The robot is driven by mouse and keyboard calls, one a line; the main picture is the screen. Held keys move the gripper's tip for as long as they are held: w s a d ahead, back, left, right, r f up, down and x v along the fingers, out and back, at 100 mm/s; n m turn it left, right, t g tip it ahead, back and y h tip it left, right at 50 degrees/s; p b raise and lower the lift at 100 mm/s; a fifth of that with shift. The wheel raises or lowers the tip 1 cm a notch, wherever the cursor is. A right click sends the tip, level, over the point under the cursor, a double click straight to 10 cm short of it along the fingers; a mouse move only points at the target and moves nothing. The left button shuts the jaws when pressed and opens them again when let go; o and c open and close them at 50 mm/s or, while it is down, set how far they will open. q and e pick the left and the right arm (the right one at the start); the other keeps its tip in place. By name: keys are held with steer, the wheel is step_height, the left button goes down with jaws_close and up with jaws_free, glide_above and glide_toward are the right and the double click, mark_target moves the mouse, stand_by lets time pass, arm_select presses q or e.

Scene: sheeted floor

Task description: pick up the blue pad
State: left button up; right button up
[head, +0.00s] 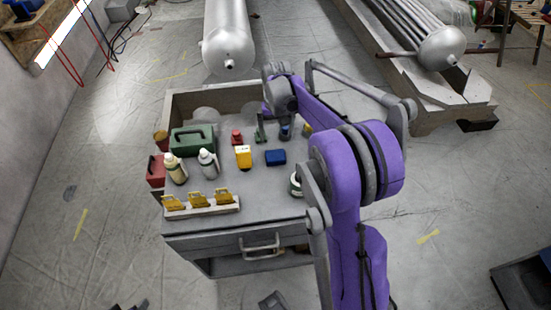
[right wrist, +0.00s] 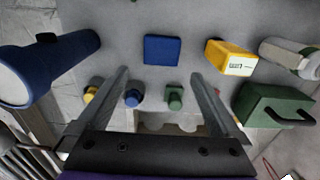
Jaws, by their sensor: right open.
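The blue pad (head: 276,157) is a small flat-topped block lying on the grey top of a cart, right of a yellow box. In the right wrist view the blue pad (right wrist: 162,50) lies just beyond my fingertips, roughly centred between them and not touched. My right gripper (right wrist: 160,75) is open and empty, its two grey fingers spread wide. In the head view my right gripper (head: 280,100) is at the far edge of the cart, behind the pad, its fingers partly hidden by the arm. My left gripper is not seen.
The yellow box (head: 243,157) is close beside the pad. A green case (head: 192,139), two bottles and a rack of yellow pieces (head: 200,201) stand left. A large blue torch (right wrist: 45,68) lies on the pad's other side. Small coloured items line the far edge.

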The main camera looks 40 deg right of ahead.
glide_above(275, 155)
steer(key=f, duration=0.5)
steer(key=shift+w+d, duration=0.1)
steer(key=shift+d, duration=0.2)
steer(key=shift+a+f, duration=0.15)
steer(key=shift+f, duration=1.2)
steer(key=shift+a+f, duration=0.1)
steer(key=shift+f, duration=1.25)
steer(key=shift+c, duration=0.2)
steer(key=c, duration=1)
step_height(275, 155, up, 10)
steer(key=shift+r, duration=0.1)
steer(key=shift+c, duration=0.2)
